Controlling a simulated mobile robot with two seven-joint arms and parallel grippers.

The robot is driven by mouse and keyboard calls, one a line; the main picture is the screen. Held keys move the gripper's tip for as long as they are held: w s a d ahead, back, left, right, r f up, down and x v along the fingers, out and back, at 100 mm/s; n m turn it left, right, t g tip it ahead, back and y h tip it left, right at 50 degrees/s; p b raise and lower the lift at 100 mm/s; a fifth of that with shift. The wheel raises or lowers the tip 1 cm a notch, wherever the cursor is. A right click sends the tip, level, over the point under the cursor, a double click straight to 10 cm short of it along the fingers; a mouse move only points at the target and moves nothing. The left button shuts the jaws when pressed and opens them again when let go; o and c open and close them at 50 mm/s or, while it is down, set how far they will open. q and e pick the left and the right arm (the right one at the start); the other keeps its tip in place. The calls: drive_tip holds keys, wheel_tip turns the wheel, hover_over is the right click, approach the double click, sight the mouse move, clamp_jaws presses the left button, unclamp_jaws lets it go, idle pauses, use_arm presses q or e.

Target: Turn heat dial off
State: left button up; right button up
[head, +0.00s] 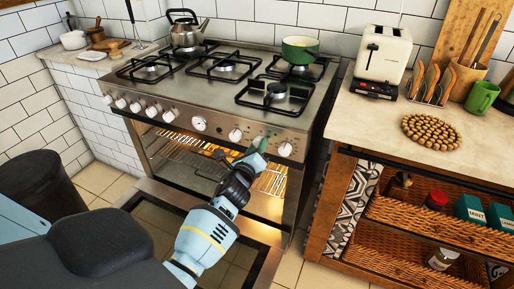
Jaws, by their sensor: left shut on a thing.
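The stove (210,95) has a row of several white dials on its front panel. The larger dial (199,123) is near the middle, one dial (235,135) is just left of my gripper and another (285,149) is at the right end. My left gripper (260,143) is at the panel between these last two, shut on a dial that its fingers largely hide. I cannot read the dial's setting. The oven interior (270,182) glows orange. My right gripper is not in view.
The oven door (148,190) hangs open below the panel. A green pot (300,50) and a steel kettle (186,32) stand on the stove. A wooden counter with a toaster (383,54) is at right. A dark bin (40,185) is at left.

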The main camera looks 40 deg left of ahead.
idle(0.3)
use_arm(q)
drive_tip(key=n+p, duration=0.2)
drive_tip(key=n, duration=0.6)
drive_tip(key=n+h+p, duration=0.1)
drive_tip(key=n+p, duration=0.2)
drive_tip(key=n, duration=0.4)
drive_tip(key=shift+a+r+n+g, duration=0.1)
drive_tip(key=shift+r+n+g, duration=0.1)
drive_tip(key=shift+n+g, duration=0.2)
drive_tip(key=shift+n+h+p, duration=0.4)
drive_tip(key=shift+n+p, duration=0.15)
drive_tip(key=shift+n, duration=0.65)
drive_tip(key=n, duration=0.4)
drive_tip(key=shift+a+h+p, duration=0.1)
drive_tip(key=shift+h+p, duration=0.2)
drive_tip(key=n, duration=0.5)
drive_tip(key=shift+s+f+n+t, duration=0.1)
drive_tip(key=shift+f+n+t, duration=0.05)
drive_tip(key=shift+n+t, duration=0.25)
